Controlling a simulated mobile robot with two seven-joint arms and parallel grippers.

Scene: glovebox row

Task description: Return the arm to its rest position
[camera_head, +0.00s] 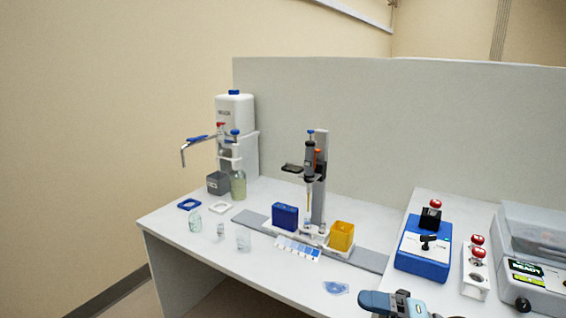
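Part of my arm shows at the bottom edge, right of centre, as a blue-grey rounded link with dark and pale parts. It is cut off by the frame, and I see no fingertips on it. It is in front of the bench (300,286), near a small blue patch (336,288) on the bench top. My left gripper and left arm are not in view. Whether either gripper holds anything cannot be seen.
A pipette stand (320,185) is mid-bench with a blue box (285,216) and a yellow box (341,236). Small clear vessels (195,222) and a dispenser bottle (235,112) are left. A blue device (424,250) and red-button box (476,270) are right.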

